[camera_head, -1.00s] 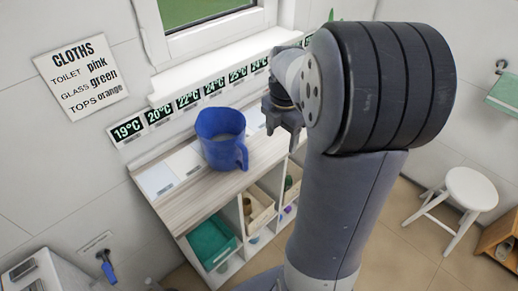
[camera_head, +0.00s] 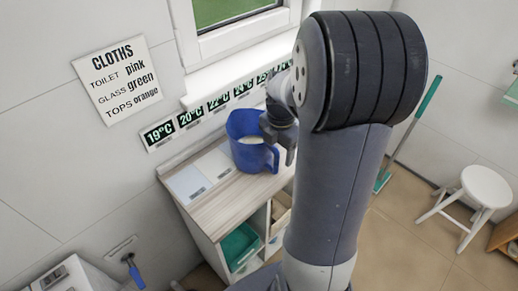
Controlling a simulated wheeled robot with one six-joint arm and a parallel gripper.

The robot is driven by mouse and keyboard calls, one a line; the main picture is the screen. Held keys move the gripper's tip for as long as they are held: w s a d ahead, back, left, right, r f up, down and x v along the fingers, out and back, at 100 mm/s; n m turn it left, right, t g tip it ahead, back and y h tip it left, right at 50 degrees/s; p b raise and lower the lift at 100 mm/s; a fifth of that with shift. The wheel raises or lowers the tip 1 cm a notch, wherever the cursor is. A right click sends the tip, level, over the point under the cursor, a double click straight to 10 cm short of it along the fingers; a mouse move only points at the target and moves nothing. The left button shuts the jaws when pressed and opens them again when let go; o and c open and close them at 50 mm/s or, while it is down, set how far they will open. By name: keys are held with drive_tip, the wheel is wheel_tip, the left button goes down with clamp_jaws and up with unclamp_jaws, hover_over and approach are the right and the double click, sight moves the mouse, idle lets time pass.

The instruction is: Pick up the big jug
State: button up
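The big blue jug (camera_head: 248,143) stands upright on the light wooden top of a shelf unit (camera_head: 217,207) below the window. Its handle faces right and toward me, and something pale shows inside it. My gripper (camera_head: 284,143) is just right of the jug, close to its rim and handle. The gripper is small and dark here, partly covered by my own arm. I cannot tell whether it touches the jug or how far apart its fingers are.
White cards (camera_head: 189,182) lie on the top left of the jug. Temperature labels (camera_head: 191,118) line the wall behind. A teal bin (camera_head: 239,246) sits in a lower compartment. A white stool (camera_head: 478,190) and a green-handled mop (camera_head: 412,120) are at the right.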

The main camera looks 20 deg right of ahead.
drive_tip(key=shift+c, duration=0.3)
clamp_jaws()
idle(0.4)
